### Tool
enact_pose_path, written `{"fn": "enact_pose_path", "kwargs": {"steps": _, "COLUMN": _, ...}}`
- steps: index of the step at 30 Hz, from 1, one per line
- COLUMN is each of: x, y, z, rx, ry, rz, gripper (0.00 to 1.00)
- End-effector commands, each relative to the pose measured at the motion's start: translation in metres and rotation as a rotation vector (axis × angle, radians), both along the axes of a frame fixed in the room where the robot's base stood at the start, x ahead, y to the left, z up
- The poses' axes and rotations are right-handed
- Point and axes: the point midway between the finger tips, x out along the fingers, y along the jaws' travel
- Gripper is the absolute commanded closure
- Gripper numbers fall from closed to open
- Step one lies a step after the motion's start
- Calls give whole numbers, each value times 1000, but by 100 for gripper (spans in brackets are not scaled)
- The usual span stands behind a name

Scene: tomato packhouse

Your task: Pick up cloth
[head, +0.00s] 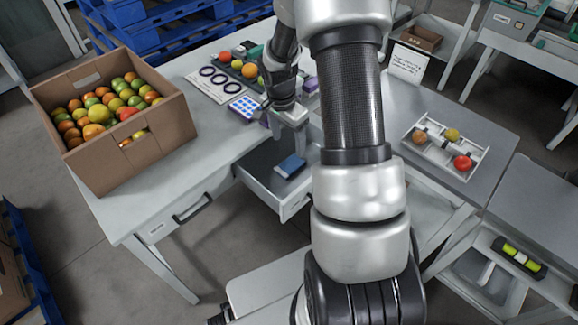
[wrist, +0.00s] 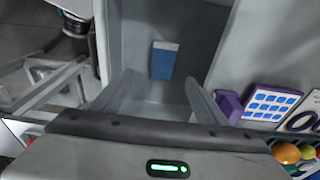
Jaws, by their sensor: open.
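The cloth (head: 290,165) looks like a small folded blue piece with a paler edge. It lies flat inside the open drawer (head: 292,208) of the workbench. In the wrist view the cloth (wrist: 163,62) lies on the drawer floor, ahead of and between my fingertips. My gripper (wrist: 160,92) is open and empty, its two fingers pointing toward the drawer. In the head view my gripper (head: 286,122) is over the bench edge near the drawer, above and apart from the cloth; its fingertips are partly hidden.
A cardboard box (head: 150,130) of tomatoes stands at the bench's left. A blue-dotted card (head: 243,108), a sheet with dark rings (head: 218,82) and a produce tray lie by my gripper. A tray with fruit (head: 447,158) is on the right table. The drawer walls surround the cloth.

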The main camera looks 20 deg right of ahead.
Motion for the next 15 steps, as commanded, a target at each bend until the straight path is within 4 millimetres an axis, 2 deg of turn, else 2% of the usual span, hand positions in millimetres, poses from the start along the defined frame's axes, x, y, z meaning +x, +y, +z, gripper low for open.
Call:
{"fn": "enact_pose_path", "kwargs": {"steps": 1, "x": 0, "y": -1, "z": -15, "rx": 2, "ry": 4, "rz": 0, "gripper": 33}}
{"fn": "enact_pose_path", "kwargs": {"steps": 6, "x": 2, "y": -5, "z": -49, "rx": 2, "ry": 2, "rz": 1, "gripper": 33}}
{"fn": "enact_pose_path", "kwargs": {"steps": 9, "x": 3, "y": -7, "z": -61, "rx": 0, "ry": 1, "rz": 2, "gripper": 33}}
{"fn": "enact_pose_path", "kwargs": {"steps": 15, "x": 4, "y": -8, "z": -72, "rx": 0, "ry": 0, "rz": 0, "gripper": 33}}
